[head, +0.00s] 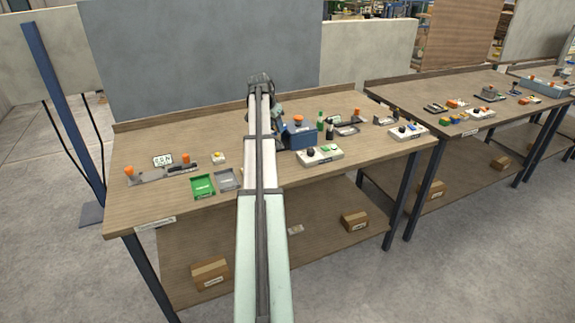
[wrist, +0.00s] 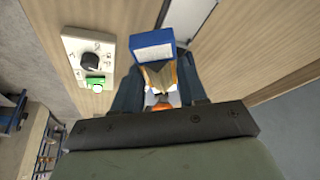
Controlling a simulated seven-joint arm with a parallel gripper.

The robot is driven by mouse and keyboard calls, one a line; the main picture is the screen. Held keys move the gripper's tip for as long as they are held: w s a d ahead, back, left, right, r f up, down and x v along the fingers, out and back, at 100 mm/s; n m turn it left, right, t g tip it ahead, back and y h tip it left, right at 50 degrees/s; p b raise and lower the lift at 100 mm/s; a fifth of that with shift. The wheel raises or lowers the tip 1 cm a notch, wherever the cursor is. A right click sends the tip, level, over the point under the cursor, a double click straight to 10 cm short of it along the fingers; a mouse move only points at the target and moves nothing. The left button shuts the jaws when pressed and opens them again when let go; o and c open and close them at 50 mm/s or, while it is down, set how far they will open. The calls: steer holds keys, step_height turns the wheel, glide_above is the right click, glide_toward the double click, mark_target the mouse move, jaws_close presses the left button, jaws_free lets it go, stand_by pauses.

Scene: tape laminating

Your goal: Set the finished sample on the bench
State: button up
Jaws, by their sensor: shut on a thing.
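My gripper (wrist: 160,78) has its two dark fingers around a small thing with orange and pale parts (wrist: 164,98). What that thing is cannot be made out. A blue machine (wrist: 152,47) sits just beyond the fingers in the wrist view. In the head view my gripper is mostly hidden by my arm, left of the blue machine (head: 299,138), which shows an orange knob on top (head: 299,119). The wooden bench (head: 135,215) lies beneath. A green tray (head: 203,187) and a grey tray (head: 228,181) lie at its front. I cannot pick out the sample for certain.
A grey fixture with orange knobs (head: 160,172) lies at left. Bare bench shows at front left.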

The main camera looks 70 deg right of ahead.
steer(key=s+a+n+t, duration=0.35)
steer(key=s+n, duration=0.25)
steer(key=n, duration=0.2)
steer(key=n+y, duration=0.1)
steer(key=n, duration=0.3)
glide_toward(288, 165)
steer(key=shift+t, duration=0.45)
steer(key=shift+s+x, duration=0.15)
steer(key=shift+x, duration=1.35)
steer(key=shift+s+x, duration=0.2)
steer(key=shift+x, duration=1.3)
steer(key=shift+f, duration=0.25)
steer(key=o, duration=1.1)
steer(key=shift+c, duration=0.2)
steer(key=v, duration=1.2)
steer(key=shift+r, duration=0.15)
